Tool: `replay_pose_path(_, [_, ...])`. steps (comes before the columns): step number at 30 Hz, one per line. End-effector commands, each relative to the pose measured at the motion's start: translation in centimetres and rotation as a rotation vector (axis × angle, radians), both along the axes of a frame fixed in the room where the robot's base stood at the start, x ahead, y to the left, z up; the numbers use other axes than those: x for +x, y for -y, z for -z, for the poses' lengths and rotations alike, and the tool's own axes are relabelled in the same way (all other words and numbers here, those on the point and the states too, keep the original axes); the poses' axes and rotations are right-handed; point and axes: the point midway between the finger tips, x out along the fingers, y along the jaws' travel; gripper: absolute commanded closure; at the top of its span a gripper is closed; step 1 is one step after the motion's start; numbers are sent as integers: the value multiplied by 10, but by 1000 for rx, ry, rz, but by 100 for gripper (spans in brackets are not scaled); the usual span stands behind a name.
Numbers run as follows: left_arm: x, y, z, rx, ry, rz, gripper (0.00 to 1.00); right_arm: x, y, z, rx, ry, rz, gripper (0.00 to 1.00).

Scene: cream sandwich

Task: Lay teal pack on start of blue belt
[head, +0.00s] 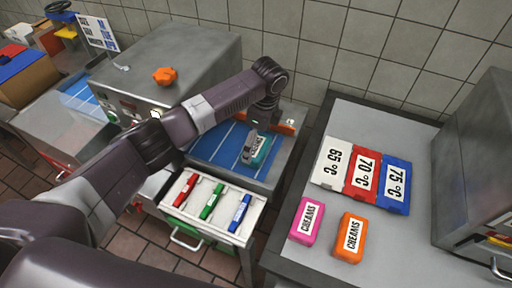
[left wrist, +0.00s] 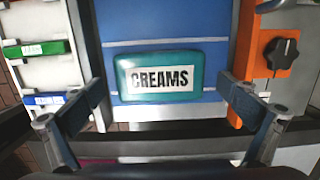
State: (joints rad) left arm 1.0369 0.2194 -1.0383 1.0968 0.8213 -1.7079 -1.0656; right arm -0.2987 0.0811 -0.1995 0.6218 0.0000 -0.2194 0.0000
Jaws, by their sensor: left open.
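The teal pack (head: 262,155) with a "CREAMS" label lies at the near right end of the blue belt (head: 212,147). In the left wrist view the teal pack (left wrist: 121,78) lies flat, label up, on the blue belt (left wrist: 200,26) close to its metal end edge. My left gripper (head: 256,140) is over the pack and partly hides it in the head view. In the left wrist view its fingers (left wrist: 162,88) are open, one on each side of the pack, with a gap on both sides. My right gripper is not in view.
A rack with red, green and blue sticks (head: 212,204) stands in front of the belt. A grey table (head: 285,243) at the right holds pink (head: 306,221) and orange (head: 350,238) packs and temperature cards (head: 363,173). An oven-like machine (head: 178,62) stands behind my left arm.

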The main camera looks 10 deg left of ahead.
Motion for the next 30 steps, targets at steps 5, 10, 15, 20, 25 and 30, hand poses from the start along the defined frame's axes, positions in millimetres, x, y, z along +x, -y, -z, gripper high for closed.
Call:
replay_pose_path(5, [0, -2, 20, 0, -1, 1, 0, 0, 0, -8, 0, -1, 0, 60])
replay_pose_path(10, [0, -2, 25, 0, 1, 2, 0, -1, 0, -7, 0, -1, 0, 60])
replay_pose_path(15, [0, -2, 24, 0, 1, 1, 7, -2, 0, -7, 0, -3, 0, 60])
replay_pose_path(20, [0, -2, 24, 0, 0, 1, 24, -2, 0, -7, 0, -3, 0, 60])
replay_pose_path(25, [0, -2, 24, 0, 1, 1, 39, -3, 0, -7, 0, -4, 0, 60])
replay_pose_path(30, [0, -2, 24, 0, 1, 1, 43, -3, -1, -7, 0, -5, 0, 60])
